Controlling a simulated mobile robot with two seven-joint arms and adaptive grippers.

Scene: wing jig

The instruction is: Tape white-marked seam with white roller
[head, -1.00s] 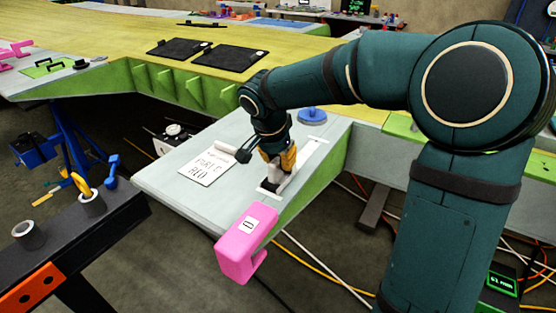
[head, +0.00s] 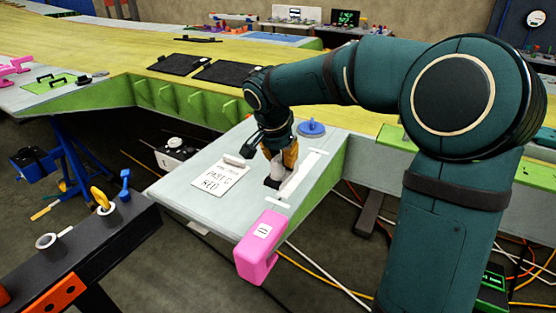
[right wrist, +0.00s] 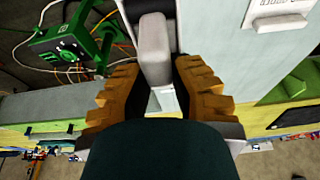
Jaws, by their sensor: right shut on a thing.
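My right gripper (head: 279,156) is shut on the white roller (head: 278,170), over the pale grey wing panel (head: 215,212). The roller's grey-white body (right wrist: 153,50) also shows between the tan fingers in the right wrist view. The white-marked seam (head: 301,175) is a white strip along the panel's right side, with short white cross marks at its ends. The roller is just left of the strip's near part. A dark patch lies below the roller, and I cannot tell whether it touches the panel. My left gripper is not in view.
A pink clamp (head: 260,248) grips the panel's near corner. A lettered card (head: 218,181) lies left of the roller, and a blue disc (head: 311,128) lies beyond it. A dark bench (head: 80,245) with holders stands at the left. Cables run over the floor.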

